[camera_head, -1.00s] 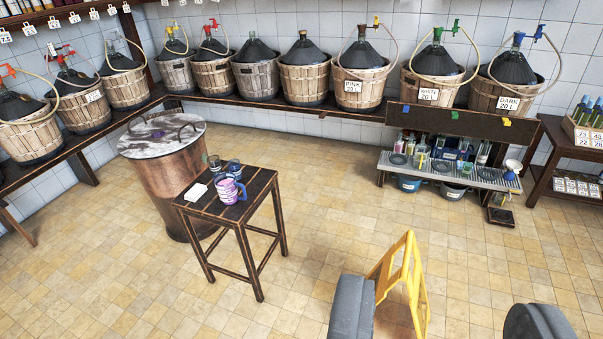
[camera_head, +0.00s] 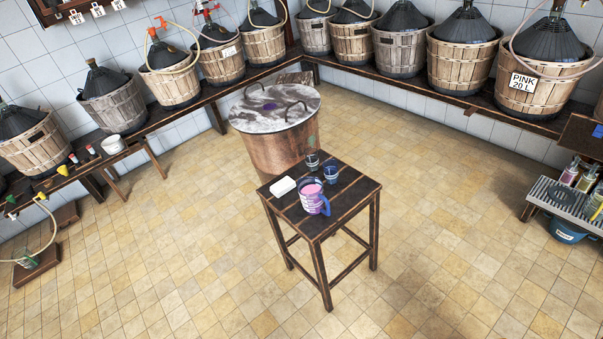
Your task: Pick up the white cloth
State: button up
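A small white folded item, which looks like the white cloth (camera_head: 283,186), lies flat on the left part of a dark wooden stool (camera_head: 345,207).
A copper vat (camera_head: 280,147) with a pale lid stands just behind the stool. Basketed demijohns line wooden benches along the walls. A grey rack (camera_head: 565,200) is at right. Tiled floor before the stool is clear.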

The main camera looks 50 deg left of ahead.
aim_at(285, 183)
jog(key=i, duration=0.5)
jog(key=u, duration=2.55)
jog(key=i, duration=1.85)
jog(key=z, duration=2)
jog(key=i, duration=0.2)
jog(key=z, duration=0.2)
